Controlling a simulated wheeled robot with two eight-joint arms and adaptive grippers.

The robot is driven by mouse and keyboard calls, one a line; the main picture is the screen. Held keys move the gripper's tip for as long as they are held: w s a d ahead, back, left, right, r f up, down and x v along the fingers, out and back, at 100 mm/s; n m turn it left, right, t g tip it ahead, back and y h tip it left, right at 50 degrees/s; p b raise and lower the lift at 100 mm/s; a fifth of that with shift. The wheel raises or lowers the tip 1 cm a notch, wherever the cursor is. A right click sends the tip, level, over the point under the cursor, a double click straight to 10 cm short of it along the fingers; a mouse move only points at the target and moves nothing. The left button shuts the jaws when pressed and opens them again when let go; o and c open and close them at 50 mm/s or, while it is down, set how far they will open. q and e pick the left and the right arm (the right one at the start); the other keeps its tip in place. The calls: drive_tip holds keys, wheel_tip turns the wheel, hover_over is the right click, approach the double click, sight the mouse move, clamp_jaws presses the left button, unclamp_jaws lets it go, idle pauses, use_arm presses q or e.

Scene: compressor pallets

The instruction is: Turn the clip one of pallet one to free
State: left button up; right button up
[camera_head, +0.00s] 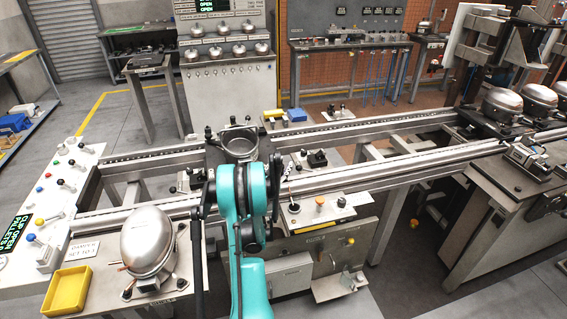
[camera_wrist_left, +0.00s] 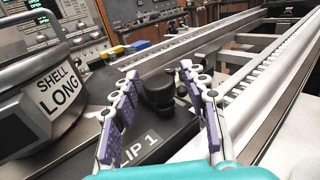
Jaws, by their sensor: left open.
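Clip one is a dark, round-topped knob (camera_wrist_left: 158,88) on a dark plate (camera_wrist_left: 172,140) marked "CLIP 1" in the left wrist view. My left gripper (camera_wrist_left: 162,76) is open, its purple-padded fingers spread to either side of the knob with gaps visible; I cannot tell whether either touches it. A grey round shell holder (camera_wrist_left: 50,105) labelled "SHELL LONG" stands left of the clip; it also shows in the head view (camera_head: 238,143). In the head view my teal left arm hides the clip and most of the gripper. My right gripper is not in view.
Metal rails (camera_head: 370,172) run to the right beside the clip. A control panel (camera_head: 40,215) reading "CLIP OPEN" is at left. A silver compressor (camera_head: 148,240) and a yellow tray (camera_head: 68,290) sit at front left. More compressors (camera_head: 503,103) stand at far right.

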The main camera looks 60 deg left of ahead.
sight(279, 169)
use_arm(q)
drive_tip(key=v, duration=0.4)
drive_tip(key=shift+s+d, duration=0.15)
idle(0.4)
